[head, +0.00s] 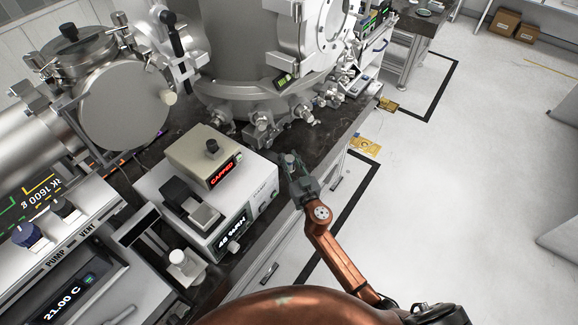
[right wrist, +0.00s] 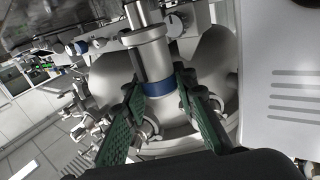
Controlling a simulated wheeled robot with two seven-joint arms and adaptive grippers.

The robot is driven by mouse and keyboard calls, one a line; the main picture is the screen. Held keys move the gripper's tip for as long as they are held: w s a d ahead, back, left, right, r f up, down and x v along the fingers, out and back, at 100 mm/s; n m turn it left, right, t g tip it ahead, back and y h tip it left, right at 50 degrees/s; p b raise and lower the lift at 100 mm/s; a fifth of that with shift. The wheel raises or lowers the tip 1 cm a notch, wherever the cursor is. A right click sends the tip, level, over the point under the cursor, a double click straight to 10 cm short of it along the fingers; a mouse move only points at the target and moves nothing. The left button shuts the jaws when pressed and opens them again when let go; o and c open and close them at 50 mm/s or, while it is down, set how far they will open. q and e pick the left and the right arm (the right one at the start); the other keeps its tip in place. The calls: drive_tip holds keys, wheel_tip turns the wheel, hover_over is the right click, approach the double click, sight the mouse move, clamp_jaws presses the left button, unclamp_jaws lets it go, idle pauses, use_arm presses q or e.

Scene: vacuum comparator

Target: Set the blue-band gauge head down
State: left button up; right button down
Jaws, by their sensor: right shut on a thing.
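The blue-band gauge head (right wrist: 152,58) is a metal cylinder with a flange and a narrow stem at its top. Its blue band (right wrist: 158,89) shows between the two green finger pads of my right gripper (right wrist: 158,96) in the right wrist view. The gripper is shut on it, and the lower end is hard to make out. In the head view my right gripper (head: 291,163) is at the front edge of the dark bench, right of the instrument boxes. The gauge head is too small there to make out clearly. My left gripper is not in view.
A beige box reading CAPPED (head: 204,150) sits on a white instrument (head: 262,196) left of my right gripper. The large steel chamber (head: 240,62) with valves and ports (head: 262,130) stands behind. A narrow dark bench strip (head: 325,135) is bare.

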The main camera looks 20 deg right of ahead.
sight(291, 168)
wheel_tip(291, 168, down, 3)
drive_tip(key=shift+f+b, duration=0.1)
drive_tip(key=shift+b, duration=0.6)
drive_tip(key=shift+f, duration=0.1)
drive_tip(key=shift+f, duration=0.1)
drive_tip(key=c, duration=1.6)
unclamp_jaws()
